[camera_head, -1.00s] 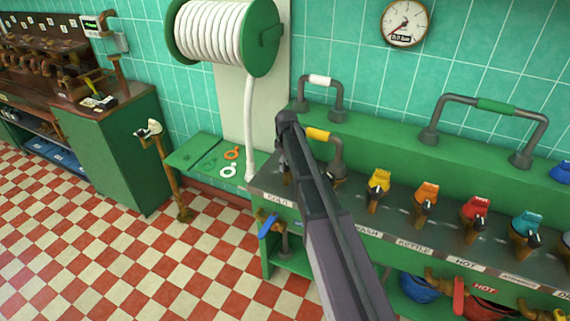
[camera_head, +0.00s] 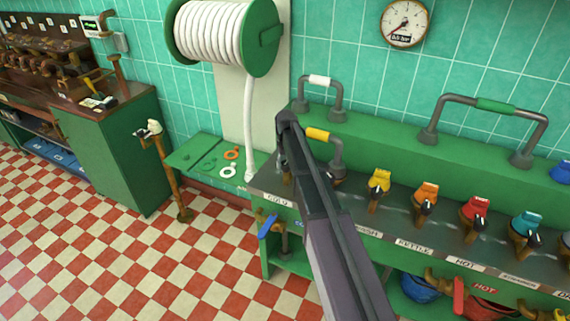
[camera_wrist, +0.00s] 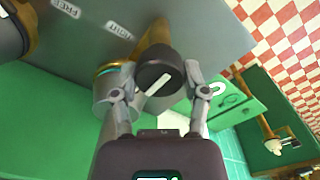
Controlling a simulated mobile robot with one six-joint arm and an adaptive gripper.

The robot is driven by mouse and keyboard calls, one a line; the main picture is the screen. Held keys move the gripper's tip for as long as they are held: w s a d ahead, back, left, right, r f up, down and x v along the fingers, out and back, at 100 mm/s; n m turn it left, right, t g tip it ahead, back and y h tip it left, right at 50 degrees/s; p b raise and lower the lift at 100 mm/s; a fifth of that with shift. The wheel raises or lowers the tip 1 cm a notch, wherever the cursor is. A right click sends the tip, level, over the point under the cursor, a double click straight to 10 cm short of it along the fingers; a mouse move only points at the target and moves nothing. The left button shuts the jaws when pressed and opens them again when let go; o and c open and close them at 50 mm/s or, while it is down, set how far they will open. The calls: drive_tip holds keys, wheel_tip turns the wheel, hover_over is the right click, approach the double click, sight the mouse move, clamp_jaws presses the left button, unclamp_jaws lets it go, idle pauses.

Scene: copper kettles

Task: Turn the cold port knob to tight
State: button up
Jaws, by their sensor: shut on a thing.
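The cold port knob (camera_wrist: 158,68) is round and black with a white pointer line, on a brass stem in the wrist view. My gripper (camera_wrist: 159,84) is shut on it, one finger on each side. The pointer line runs diagonally across the knob's face. Two white labels lie on the grey panel; one reads FREE (camera_wrist: 65,8), and the other (camera_wrist: 118,29) appears to read TIGHT. In the head view, my arm hides the knob and my fingertips, near the COLD label (camera_head: 278,200).
Yellow (camera_head: 380,180), orange (camera_head: 425,192), red (camera_head: 475,207) and teal (camera_head: 525,222) taps line the bench to the right. Grey pipes with coloured grips rise behind. A hose reel (camera_head: 222,35) hangs at the back. Checkered floor (camera_head: 120,265) is open at left.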

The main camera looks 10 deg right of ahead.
idle(0.4)
drive_tip(key=o, duration=1.1)
drive_tip(key=shift+o, duration=0.2)
drive_tip(key=s, duration=2.9)
drive_tip(key=shift+r+m+p, duration=0.4)
drive_tip(key=shift+p, duration=0.05)
